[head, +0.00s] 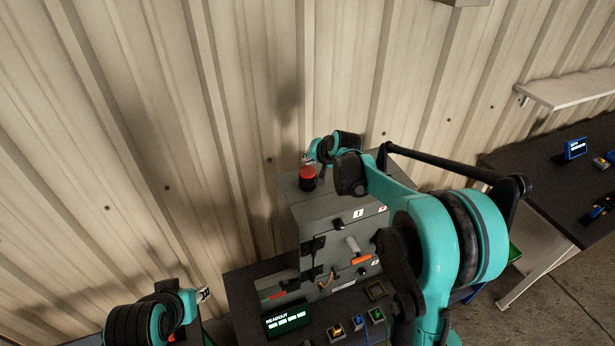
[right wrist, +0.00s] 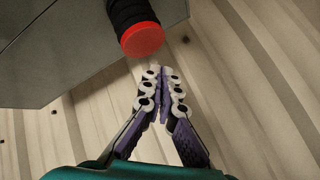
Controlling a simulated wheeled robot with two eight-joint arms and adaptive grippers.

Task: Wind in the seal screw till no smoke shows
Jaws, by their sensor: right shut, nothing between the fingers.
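A red-topped round knob (head: 307,173) with a dark base stands on top of the grey cabinet (head: 300,220); I cannot tell for sure that it is the seal screw. In the right wrist view its red cap (right wrist: 142,39) sits on a black ribbed body. My right gripper (head: 307,160) is shut and empty, just behind the knob; in the right wrist view its fingertips (right wrist: 160,72) are close to the cap, apparently apart from it. My left gripper (head: 204,295) is low at left, its jaws too small to read. A dim grey haze above the cabinet could be smoke or shadow.
The cabinet front carries switches, an orange-ended handle (head: 361,260) and a cable. A readout box (head: 286,319) and several coloured small blocks sit on the dark bench. A corrugated wall (head: 240,120) stands close behind. Another dark table (head: 550,165) is at right.

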